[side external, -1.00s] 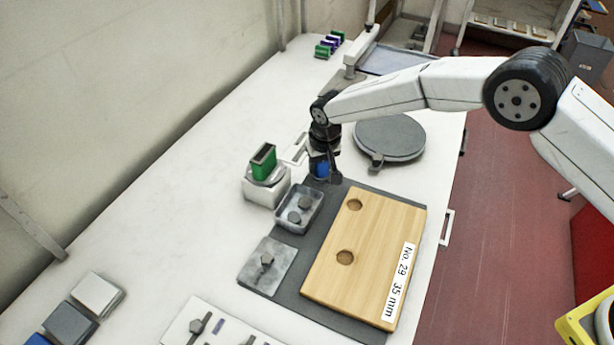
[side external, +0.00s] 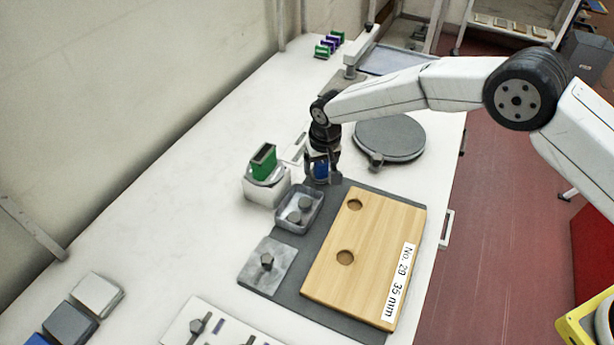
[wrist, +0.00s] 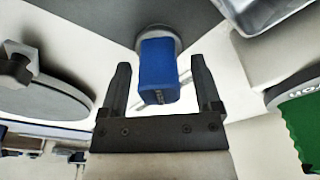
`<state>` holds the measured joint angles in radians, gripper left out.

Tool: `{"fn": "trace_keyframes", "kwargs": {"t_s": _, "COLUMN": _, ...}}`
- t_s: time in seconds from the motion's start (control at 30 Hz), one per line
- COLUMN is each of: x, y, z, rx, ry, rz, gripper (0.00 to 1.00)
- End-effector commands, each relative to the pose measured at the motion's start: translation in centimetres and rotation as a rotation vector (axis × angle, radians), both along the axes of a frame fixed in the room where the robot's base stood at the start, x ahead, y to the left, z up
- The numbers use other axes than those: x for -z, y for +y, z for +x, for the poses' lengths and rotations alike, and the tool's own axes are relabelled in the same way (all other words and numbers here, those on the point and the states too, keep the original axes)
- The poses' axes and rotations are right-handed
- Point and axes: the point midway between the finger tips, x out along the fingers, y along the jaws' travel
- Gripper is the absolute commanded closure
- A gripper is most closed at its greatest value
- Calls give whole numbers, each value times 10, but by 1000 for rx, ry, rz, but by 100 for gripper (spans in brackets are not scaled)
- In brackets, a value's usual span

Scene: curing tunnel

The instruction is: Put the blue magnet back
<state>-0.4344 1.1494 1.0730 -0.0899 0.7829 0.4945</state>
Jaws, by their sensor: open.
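The blue magnet (side external: 321,168) is a blue block standing near the back left corner of the dark grey mat. In the wrist view the blue block (wrist: 157,66) has a round metal end against a grey surface. My gripper (side external: 321,178) is over it, pointing down. In the wrist view my gripper (wrist: 160,72) is open, with one finger on each side of the block and visible gaps between. Whether the block's lower end rests on the mat or the table is partly hidden by the fingers in the side view.
Nearby are a tray (side external: 315,221) with round grey pieces, a green block (side external: 264,160) on a white stand, and a round grey plate (side external: 390,136). A wooden board (side external: 375,235) with two holes lies on the mat (side external: 290,290). A grey plate with a knob (side external: 254,276) is beside it.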

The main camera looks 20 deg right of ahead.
Motion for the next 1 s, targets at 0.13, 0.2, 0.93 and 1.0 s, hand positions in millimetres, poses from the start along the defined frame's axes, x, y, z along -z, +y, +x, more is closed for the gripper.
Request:
{"fn": "trace_keyframes", "kwargs": {"t_s": 0.13, "x": -9, "y": 0, "z": -1, "rx": 0, "ry": 0, "rz": 0, "gripper": 18}}
{"fn": "trace_keyframes", "kwargs": {"t_s": 0.2, "x": -15, "y": 0, "z": -2, "rx": 0, "ry": 0, "rz": 0, "gripper": 18}}
{"fn": "trace_keyframes", "kwargs": {"t_s": 0.93, "x": -111, "y": 1, "z": -17, "rx": -1, "ry": 1, "rz": 1, "gripper": 18}}
{"fn": "trace_keyframes", "kwargs": {"t_s": 1.0, "x": -115, "y": 0, "z": -18, "rx": -1, "ry": 3, "rz": 0, "gripper": 18}}
